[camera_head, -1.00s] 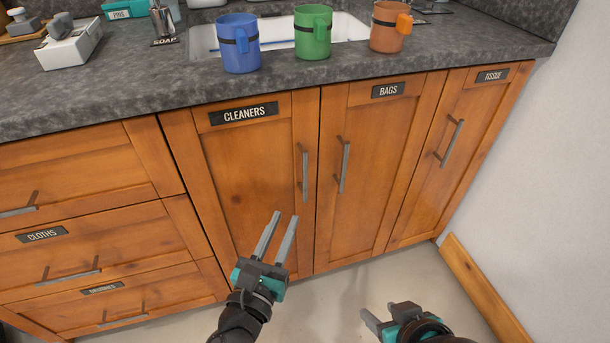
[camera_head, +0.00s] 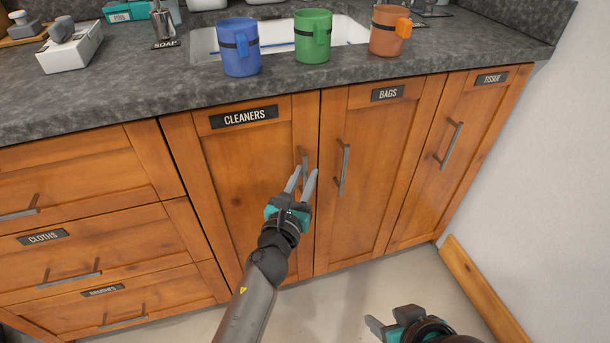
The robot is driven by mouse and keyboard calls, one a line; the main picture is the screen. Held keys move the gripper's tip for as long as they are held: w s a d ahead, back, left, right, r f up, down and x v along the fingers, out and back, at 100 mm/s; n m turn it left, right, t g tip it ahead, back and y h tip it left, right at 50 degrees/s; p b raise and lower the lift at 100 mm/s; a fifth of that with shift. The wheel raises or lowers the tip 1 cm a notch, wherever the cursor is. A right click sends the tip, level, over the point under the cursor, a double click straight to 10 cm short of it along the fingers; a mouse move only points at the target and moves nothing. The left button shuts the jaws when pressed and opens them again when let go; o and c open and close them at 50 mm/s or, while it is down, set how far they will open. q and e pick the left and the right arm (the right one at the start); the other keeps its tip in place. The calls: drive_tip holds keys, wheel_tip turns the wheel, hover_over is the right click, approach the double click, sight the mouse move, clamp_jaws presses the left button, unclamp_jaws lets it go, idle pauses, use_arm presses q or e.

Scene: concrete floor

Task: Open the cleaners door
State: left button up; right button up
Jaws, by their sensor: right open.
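The wooden cleaners door (camera_head: 235,165) is shut, with a black CLEANERS label (camera_head: 244,117) near its top. Its upright grey bar handle (camera_head: 304,160) is at the door's right side, its lower part partly hidden by my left gripper. My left gripper (camera_head: 306,169) is in front of this handle, its two fingers apart, one on each side of the handle as seen from here. I cannot tell whether they touch it. My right gripper (camera_head: 373,322) is low at the bottom edge, away from the doors, open and empty.
The bags door (camera_head: 365,200) and tissue door (camera_head: 455,150) are shut to the right. Shut drawers (camera_head: 95,245) are at the left. Blue, green and orange mugs stand on the dark counter (camera_head: 120,95) before the sink. A white wall (camera_head: 560,190) bounds the right.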

use_arm(q)
drive_tip(key=shift+w+d, duration=0.1)
drive_tip(key=shift+w, duration=0.25)
clamp_jaws()
idle(1.3)
